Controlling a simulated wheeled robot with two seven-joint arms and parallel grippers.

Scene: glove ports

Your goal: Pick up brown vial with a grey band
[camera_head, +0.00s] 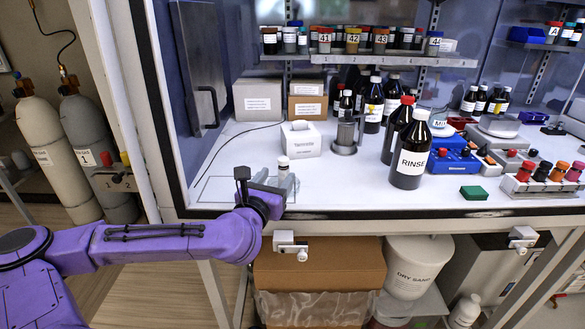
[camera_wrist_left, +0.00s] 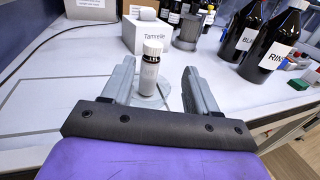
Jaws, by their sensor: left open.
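A small vial (camera_wrist_left: 151,72) with a white cap and a pale grey-white band stands upright on a light round patch of the worktop. Dark brown shows just under its cap. In the head view its cap and upper part (camera_head: 283,166) show above my left gripper (camera_head: 282,184), and the lower part is hidden. In the left wrist view my left gripper (camera_wrist_left: 160,72) is open, with the vial seen between its fingers, nearer the left one. I cannot tell if that finger touches it. My right gripper is in neither view.
A white tissue box (camera_head: 301,139) and a grey metal holder (camera_head: 347,138) stand behind. Large dark bottles, one marked RINSE (camera_head: 410,152), stand to the right. The cabinet's side frame (camera_head: 163,110) is at the left. The worktop around the vial is mostly clear.

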